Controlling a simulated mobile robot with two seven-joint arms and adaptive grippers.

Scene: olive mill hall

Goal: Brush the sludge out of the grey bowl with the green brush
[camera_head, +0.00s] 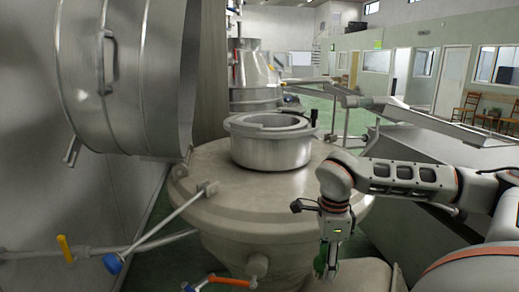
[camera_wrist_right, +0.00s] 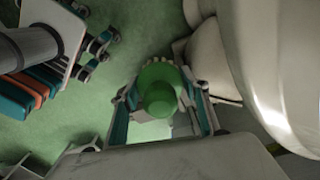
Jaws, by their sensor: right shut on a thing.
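The grey bowl (camera_head: 270,152) is a round metal vessel with a thick rim, sitting upright on top of the broad pale machine body in the middle of the head view. Its inside is mostly hidden by the rim, and I cannot make out any sludge. My right gripper (camera_head: 328,268) points down to the right of and below the bowl, apart from it. It is shut on the green brush (camera_wrist_right: 160,92), whose round green end shows between the fingers in the right wrist view. In the head view only a little green shows at the fingers. My left gripper is not in view.
A large open metal cover (camera_head: 118,75) with a handle stands left of the bowl. Pale machine body (camera_head: 225,190) surrounds the bowl's foot. A blue-ended rod (camera_head: 160,232) and a yellow valve handle (camera_head: 66,250) stick out at left. Rounded pale sacks or casings lie near the gripper.

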